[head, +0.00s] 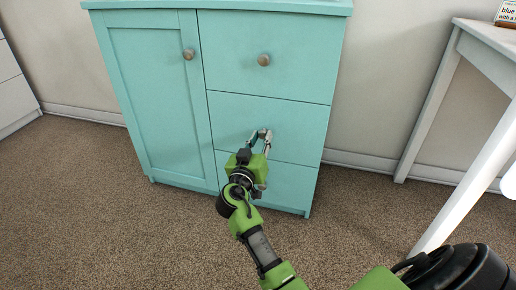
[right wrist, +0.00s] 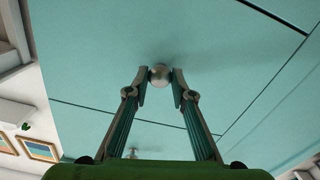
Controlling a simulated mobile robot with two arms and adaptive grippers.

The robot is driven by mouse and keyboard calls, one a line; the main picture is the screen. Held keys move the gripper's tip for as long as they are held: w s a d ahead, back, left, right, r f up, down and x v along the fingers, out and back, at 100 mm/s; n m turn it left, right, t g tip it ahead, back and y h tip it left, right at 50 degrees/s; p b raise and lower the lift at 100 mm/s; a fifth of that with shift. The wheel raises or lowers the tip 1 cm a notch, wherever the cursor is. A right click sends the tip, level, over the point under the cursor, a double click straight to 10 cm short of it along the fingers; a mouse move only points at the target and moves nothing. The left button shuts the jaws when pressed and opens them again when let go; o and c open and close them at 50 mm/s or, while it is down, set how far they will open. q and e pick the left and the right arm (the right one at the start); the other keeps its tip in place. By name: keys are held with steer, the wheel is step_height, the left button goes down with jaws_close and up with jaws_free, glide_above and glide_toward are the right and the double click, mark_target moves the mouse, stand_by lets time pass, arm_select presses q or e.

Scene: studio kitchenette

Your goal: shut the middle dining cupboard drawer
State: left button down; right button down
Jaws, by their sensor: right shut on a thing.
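The teal dining cupboard (head: 150,85) stands against the wall, with a door on the left and three stacked drawers on the right. The middle drawer (head: 290,118) looks flush, or nearly so, with the fronts around it. My right gripper (head: 262,134) is at this drawer's front, its fingers shut around the knob. In the right wrist view, the round metal knob (right wrist: 159,74) sits between the two fingertips of the gripper (right wrist: 160,82). The knob is hidden by the fingers in the head view. My left gripper is not in view.
The top drawer has a knob (head: 264,60), and the door has another knob (head: 189,54). A white table (head: 455,120) stands at the right, its leg near my arm. A white cabinet (head: 12,85) is at the far left. The carpet (head: 80,220) in front is clear.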

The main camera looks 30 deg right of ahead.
steer(key=shift+w+d+r, duration=0.1)
steer(key=shift+d+r, duration=0.05)
steer(key=c, duration=1.8)
jaws_free()
steer(key=shift+o, duration=0.4)
steer(key=shift+w+d, duration=0.1)
steer(key=v, duration=0.7)
steer(key=shift+a, duration=0.2)
